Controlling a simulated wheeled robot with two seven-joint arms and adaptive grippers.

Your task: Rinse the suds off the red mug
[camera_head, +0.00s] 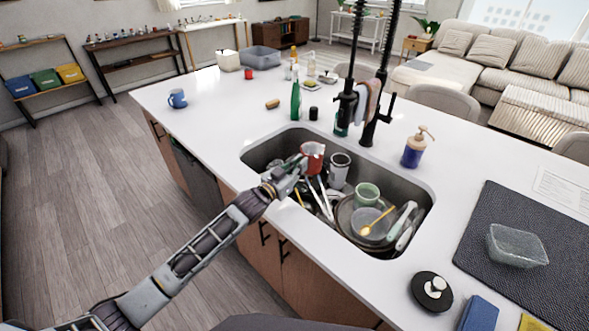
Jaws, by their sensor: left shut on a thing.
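The red mug (312,155) is over the left part of the sink, and a whitish patch shows near its top. My left gripper (299,166) is shut on the red mug, reaching in from the front left edge of the sink. The fingertips are partly hidden against the mug. The black faucet (371,112) rises behind the sink, to the right of the mug. The sink (262,152) holds dishes under and beside the mug. My right gripper does not show.
In the sink are a grey-white mug (339,167), a green cup (367,193), stacked pans, a yellow spoon (376,222) and utensils. A blue soap bottle (413,150) stands right of the faucet. A glass dish (516,247) sits on the dark mat (482,222). The left counter is mostly clear.

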